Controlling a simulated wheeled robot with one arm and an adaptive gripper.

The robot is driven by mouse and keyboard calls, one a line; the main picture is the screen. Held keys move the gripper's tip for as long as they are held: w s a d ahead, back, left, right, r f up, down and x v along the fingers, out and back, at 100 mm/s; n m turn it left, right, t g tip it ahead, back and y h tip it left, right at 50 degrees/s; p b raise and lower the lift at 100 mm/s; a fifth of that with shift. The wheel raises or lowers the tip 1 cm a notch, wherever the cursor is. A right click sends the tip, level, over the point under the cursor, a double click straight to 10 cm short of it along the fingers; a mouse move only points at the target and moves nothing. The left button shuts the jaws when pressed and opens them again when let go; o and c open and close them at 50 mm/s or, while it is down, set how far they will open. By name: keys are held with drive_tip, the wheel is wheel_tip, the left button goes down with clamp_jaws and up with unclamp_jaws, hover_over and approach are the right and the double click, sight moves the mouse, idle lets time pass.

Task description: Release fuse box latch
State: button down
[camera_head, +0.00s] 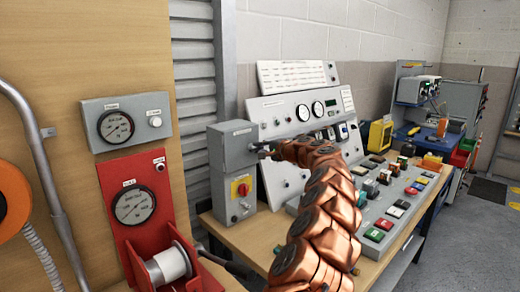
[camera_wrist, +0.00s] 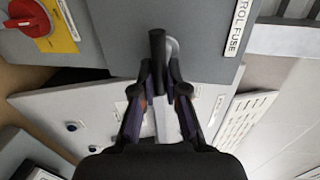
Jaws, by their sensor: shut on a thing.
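The grey fuse box (camera_head: 228,148) stands at the left end of the workbench, its upper part closed. In the wrist view the same box (camera_wrist: 118,38) fills the top, with a label (camera_wrist: 238,28) ending in "ROL FUSE". A dark latch handle (camera_wrist: 157,48) projects from its face beside a round silver fitting (camera_wrist: 172,46). My gripper (camera_head: 264,150) is at the right side of the box face. In the wrist view my gripper (camera_wrist: 160,74) has its two fingers closed around the latch handle. The fingers partly hide the handle's lower end.
A red rotary switch (camera_head: 243,189) on a yellow plate sits lower on the box, below the latch. A sloped grey control panel (camera_head: 290,112) with gauges stands behind. A button console (camera_head: 388,218) lies on the bench to the right. A red gauge stand (camera_head: 137,205) is at left.

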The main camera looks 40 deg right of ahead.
drive_tip(key=c, duration=1.2)
unclamp_jaws()
drive_tip(key=shift+s, duration=0.1)
drive_tip(key=v, duration=1.1)
drive_tip(key=shift+s, duration=0.35)
drive_tip(key=shift+r, duration=0.1)
